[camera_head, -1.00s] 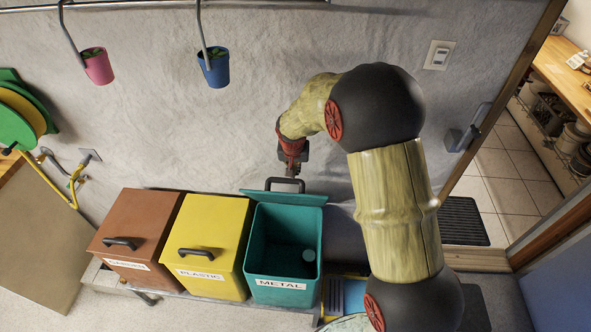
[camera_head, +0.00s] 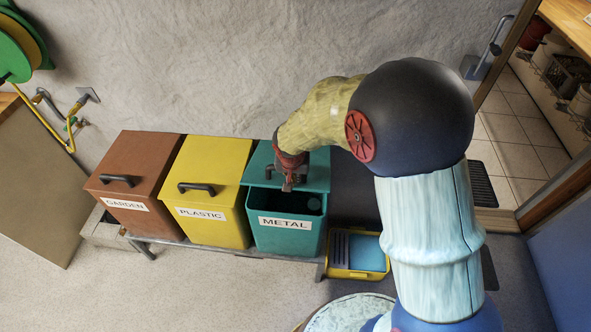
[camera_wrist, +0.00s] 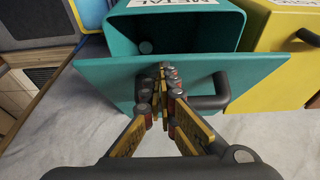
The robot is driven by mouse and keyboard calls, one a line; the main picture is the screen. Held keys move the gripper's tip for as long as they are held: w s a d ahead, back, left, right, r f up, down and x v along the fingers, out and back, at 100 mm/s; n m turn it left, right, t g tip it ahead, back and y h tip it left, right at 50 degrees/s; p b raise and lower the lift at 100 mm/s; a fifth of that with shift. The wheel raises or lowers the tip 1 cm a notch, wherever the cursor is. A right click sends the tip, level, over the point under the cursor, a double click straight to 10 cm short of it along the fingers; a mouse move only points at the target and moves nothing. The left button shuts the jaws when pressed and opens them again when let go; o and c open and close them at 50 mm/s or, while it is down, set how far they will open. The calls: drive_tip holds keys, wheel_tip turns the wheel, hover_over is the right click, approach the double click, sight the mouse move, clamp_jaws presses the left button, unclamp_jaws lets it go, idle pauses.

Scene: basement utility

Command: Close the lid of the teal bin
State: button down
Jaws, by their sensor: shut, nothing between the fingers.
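The teal bin (camera_head: 284,238), labelled METAL, stands at the right end of the row. Its lid (camera_head: 317,172) is tilted forward over the opening, with a dark gap still showing at the front. In the wrist view the lid (camera_wrist: 112,77) lies across the middle, with its black handle (camera_wrist: 212,97) to the right of my fingers. The bin (camera_wrist: 188,32) is open behind it, with a small round grey item inside. My gripper (camera_head: 289,188) is shut and empty, over the lid; its fingertips (camera_wrist: 165,72) are at the lid. I cannot tell if they touch it.
A yellow PLASTIC bin (camera_head: 215,215) and a brown GARDEN bin (camera_head: 137,165) stand to the left, both lids down. A yellow and blue container (camera_head: 362,252) sits on the right. The wall is close behind. The floor in front is clear.

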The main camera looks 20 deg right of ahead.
wheel_tip(320, 180, down, 8)
drive_tip(key=s+a+b, duration=0.1)
drive_tip(key=s+b, duration=0.1)
drive_tip(key=b, duration=0.4)
drive_tip(key=shift+s, duration=0.4)
drive_tip(key=shift+a, duration=0.1)
